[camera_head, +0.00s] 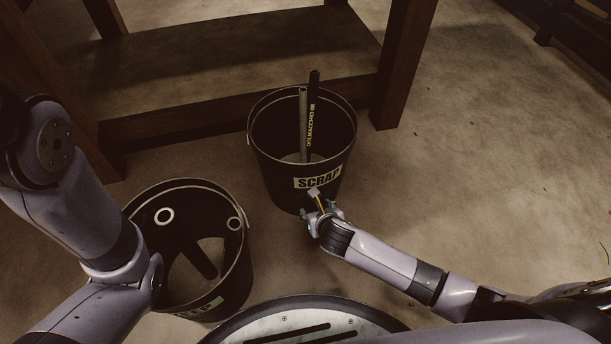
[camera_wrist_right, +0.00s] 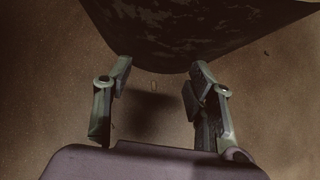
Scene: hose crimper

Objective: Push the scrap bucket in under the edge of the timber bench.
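The scrap bucket (camera_head: 278,178) is dark, round and upright on the floor, with a "SCRAP" label on its front and hose pieces standing in it. Its far side is close to the front edge of the timber bench's low shelf (camera_head: 225,65), left of a bench leg (camera_head: 403,60). My right gripper (camera_head: 316,200) is low at the bucket's near side, just below the label. In the wrist view its fingers (camera_wrist_right: 156,82) are spread with nothing between them, and the dark bucket wall (camera_wrist_right: 190,30) is just ahead; contact is unclear. My left gripper is not visible.
A second dark bucket (camera_head: 238,270) with hose pieces stands at lower left, beside my left arm, its label partly hidden. Another bench leg (camera_head: 50,90) is at the left. The concrete floor (camera_head: 490,150) to the right is clear.

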